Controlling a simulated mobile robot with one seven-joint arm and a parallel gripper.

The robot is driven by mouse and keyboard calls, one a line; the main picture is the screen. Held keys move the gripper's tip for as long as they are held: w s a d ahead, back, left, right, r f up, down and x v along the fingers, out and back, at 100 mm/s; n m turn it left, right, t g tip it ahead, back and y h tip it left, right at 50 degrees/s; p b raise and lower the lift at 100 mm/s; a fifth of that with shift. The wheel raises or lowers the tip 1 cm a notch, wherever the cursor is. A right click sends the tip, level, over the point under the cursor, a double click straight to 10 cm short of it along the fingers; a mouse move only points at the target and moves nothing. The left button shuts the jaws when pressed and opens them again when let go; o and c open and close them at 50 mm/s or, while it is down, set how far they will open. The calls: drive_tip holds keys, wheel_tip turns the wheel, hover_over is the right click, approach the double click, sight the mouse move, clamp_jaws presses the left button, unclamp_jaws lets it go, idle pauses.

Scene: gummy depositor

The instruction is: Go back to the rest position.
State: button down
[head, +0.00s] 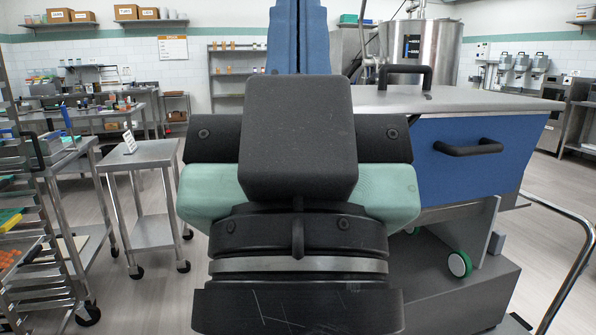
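Dark links of my own arm, with pale green side parts and a silver ring, fill the middle of the head view, close to the camera. I see no gripper fingers; my gripper is outside the view or hidden behind these links. I cannot tell whether it holds anything. No mark for the rest position shows.
A blue unit (463,168) with black handles and a green-rimmed wheel stands close on the right, beside a curved metal rail (572,268). A tray rack (40,215) and a small steel table (147,160) stand left. Bare floor lies between them and my arm.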

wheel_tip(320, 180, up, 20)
drive_tip(key=p, duration=1.8)
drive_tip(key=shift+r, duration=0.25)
